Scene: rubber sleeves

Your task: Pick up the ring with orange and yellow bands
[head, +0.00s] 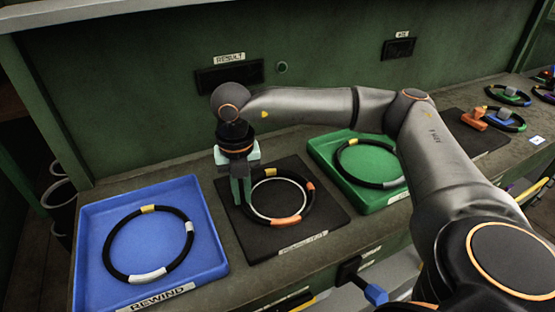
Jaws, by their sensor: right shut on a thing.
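The black ring with orange and yellow bands (287,220) is at the dark square mat (325,212) in the middle of the bench. It has a yellow band at its far side and orange bands at its right and near sides. My right gripper (241,198) points down at the ring's left side and is shut on it; the fingers hide that part of the ring. The ring appears to lie flat around a pale circle on the mat; I cannot tell if it is lifted. My left gripper is not in view.
A blue tray (88,222) labelled REWIND holds a black ring with yellow and white bands (148,275). A green tray (334,181) at right holds another banded ring (342,163). Coloured parts and rings lie at far right. A green wall (130,110) stands behind.

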